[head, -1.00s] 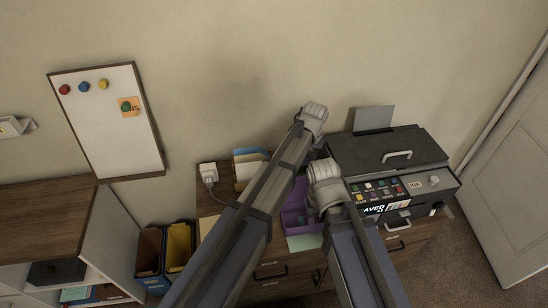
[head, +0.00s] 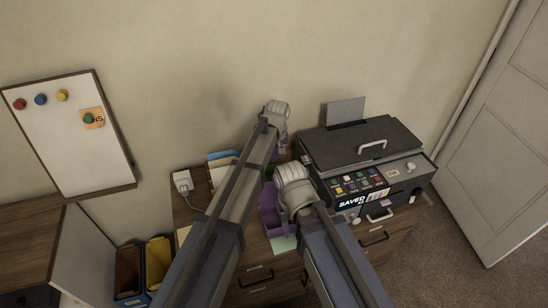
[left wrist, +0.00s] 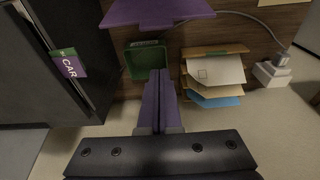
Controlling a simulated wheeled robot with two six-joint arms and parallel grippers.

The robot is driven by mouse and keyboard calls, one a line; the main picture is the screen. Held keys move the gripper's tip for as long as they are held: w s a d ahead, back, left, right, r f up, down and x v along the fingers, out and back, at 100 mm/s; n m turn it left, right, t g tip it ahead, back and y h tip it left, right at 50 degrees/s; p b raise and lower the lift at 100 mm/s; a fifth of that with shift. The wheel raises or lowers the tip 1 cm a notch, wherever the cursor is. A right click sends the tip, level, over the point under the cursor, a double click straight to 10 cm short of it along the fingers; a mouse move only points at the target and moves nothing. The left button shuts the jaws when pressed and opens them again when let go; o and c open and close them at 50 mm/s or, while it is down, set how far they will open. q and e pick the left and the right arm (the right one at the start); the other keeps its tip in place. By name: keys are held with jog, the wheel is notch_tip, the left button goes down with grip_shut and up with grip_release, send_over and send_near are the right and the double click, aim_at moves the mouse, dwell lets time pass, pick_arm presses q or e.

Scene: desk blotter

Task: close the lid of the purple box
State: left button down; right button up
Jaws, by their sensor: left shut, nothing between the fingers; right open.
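The purple box (head: 268,205) stands on the wooden cabinet, left of the printer, and my arms cover much of it in the head view. A flat purple panel (left wrist: 158,12) crosses the top of the left wrist view; I cannot tell whether it is the lid. My left gripper (left wrist: 158,98) is shut and empty, its fingers pointing towards that panel with a gap between. In the head view my left gripper (head: 275,115) is beyond the box, near the wall. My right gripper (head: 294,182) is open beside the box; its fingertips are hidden.
The black printer (head: 360,150) stands close on the right. An envelope holder (left wrist: 215,75), a green tray (left wrist: 147,62) and a white plug block (head: 182,182) with a cord are nearby. A pale green sheet (head: 284,243) lies at the front edge. The wall is close behind.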

pick_arm(q)
notch_tip(320, 180, down, 6)
jog(key=r+b, duration=0.1)
jog(key=b, duration=0.3)
jog(key=s, duration=0.2)
jog(key=s+d+r+p, duration=0.1)
jog(key=shift+a, duration=0.1)
